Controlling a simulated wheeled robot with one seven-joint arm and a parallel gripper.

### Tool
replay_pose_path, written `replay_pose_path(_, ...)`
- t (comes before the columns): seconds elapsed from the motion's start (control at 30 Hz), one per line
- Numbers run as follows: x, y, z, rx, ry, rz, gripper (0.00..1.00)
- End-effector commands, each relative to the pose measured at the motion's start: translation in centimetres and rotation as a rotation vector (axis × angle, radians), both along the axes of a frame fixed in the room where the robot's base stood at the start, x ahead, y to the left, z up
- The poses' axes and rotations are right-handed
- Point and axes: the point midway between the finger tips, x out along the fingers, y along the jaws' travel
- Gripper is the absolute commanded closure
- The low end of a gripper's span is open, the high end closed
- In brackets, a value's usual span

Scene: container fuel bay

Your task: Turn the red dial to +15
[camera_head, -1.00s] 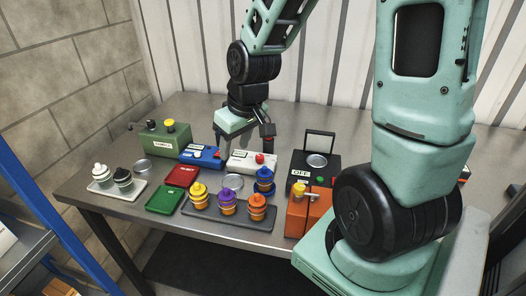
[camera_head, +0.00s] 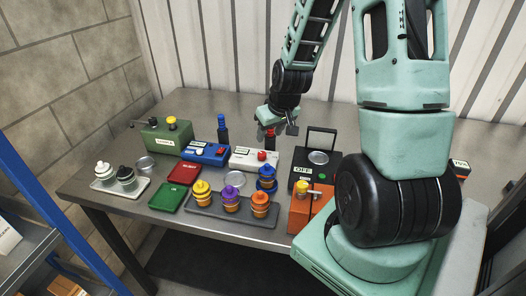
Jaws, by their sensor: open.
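A white box (camera_head: 243,158) with a label stands at the middle of the table and carries a small round red knob (camera_head: 262,155) at its right end. A blue box (camera_head: 205,153) beside it on the left carries a small red and white part. I cannot read any dial scale at this size. My gripper (camera_head: 276,129) is open, pointing down behind and above the white box, apart from the red knob. A small red and dark shape (camera_head: 269,140) shows between or just behind the fingers; I cannot tell what it is.
A dark blue upright post (camera_head: 222,129) stands behind the blue box. A black "OFF" box (camera_head: 310,168) with a raised frame stands right of the white box. A grey tray (camera_head: 213,205) with several coloured canisters lies in front. A green box (camera_head: 166,138) is at left.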

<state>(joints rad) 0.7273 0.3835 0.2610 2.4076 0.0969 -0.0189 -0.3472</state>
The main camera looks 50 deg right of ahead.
Motion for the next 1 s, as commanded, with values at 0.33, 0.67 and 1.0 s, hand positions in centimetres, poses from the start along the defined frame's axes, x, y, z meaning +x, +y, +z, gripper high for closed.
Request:
replay_pose_path(0.33,2.0,-0.4,-5.1,0.003,0.003,0.001,0.52)
replay_pose_path(0.67,3.6,-0.9,-8.8,0.002,0.002,-0.001,0.52)
replay_pose_path(1.0,4.0,-1.1,-9.9,-0.001,-0.001,0.0,0.52)
